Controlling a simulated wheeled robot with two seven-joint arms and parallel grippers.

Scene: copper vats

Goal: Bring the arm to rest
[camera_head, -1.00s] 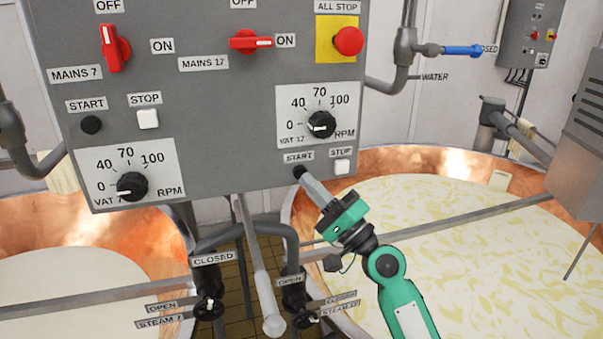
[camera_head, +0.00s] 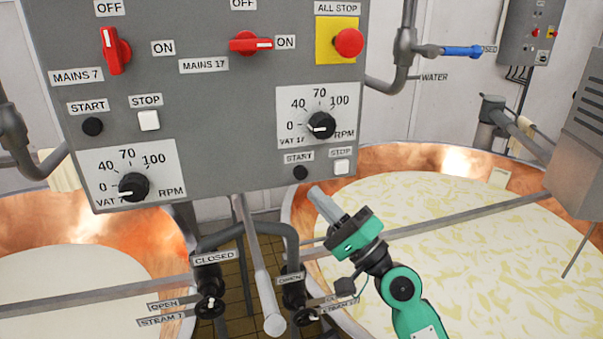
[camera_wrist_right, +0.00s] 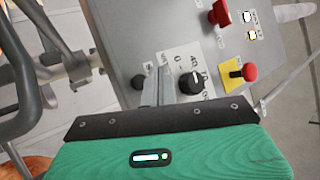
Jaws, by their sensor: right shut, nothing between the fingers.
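My right gripper (camera_head: 318,194) is shut and empty. It is below the lower right edge of the grey control panel (camera_head: 215,90), just under the black START button (camera_head: 300,172) of vat 17 and apart from it. Its green arm comes in from the lower right, in front of the right vat. In the right wrist view the closed fingers (camera_wrist_right: 152,92) point at the panel, near the black dial (camera_wrist_right: 191,83). My left gripper does not show.
Copper vats of pale liquid stand at right (camera_head: 450,215) and left (camera_head: 80,270). Steam valve handles (camera_head: 210,305) and pipes hang below the panel. A red ALL STOP button (camera_head: 348,42), a MAINS 17 switch (camera_head: 250,43) and a blue-handled water valve (camera_head: 462,51) are higher up.

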